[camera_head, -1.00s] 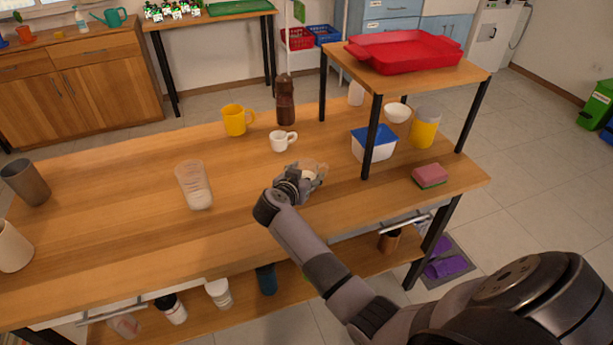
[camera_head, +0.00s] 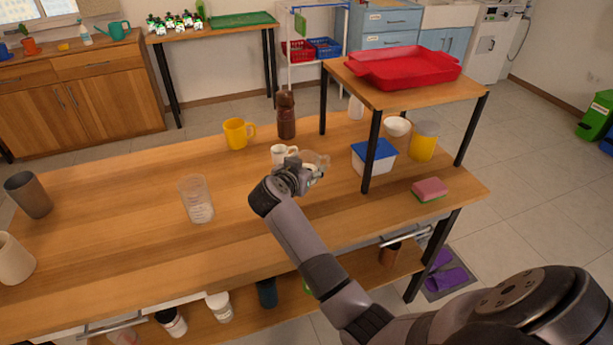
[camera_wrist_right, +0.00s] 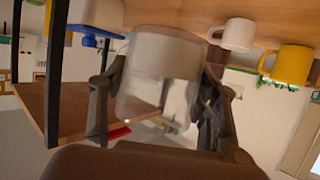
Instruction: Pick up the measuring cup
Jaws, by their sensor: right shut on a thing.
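The measuring cup (camera_head: 318,160) is a clear cup at my right gripper (camera_head: 305,176), mostly hidden by the fingers in the head view. In the right wrist view, the clear cup (camera_wrist_right: 158,72), with whitish lower contents or wall, sits between the two fingers of the right gripper (camera_wrist_right: 160,95). The right gripper is shut on it. It is over the wooden table (camera_head: 130,205), in front of the white mug (camera_head: 281,152). The gap to the tabletop is hard to judge. My left gripper is not in view.
A clear graduated beaker (camera_head: 196,200) stands to the left. A yellow mug (camera_head: 236,134) and brown bottle (camera_head: 286,115) stand behind. To the right are a blue-lidded box (camera_head: 374,157), a raised shelf's black leg (camera_head: 373,150) and a sponge (camera_head: 430,189). The tabletop's left middle is clear.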

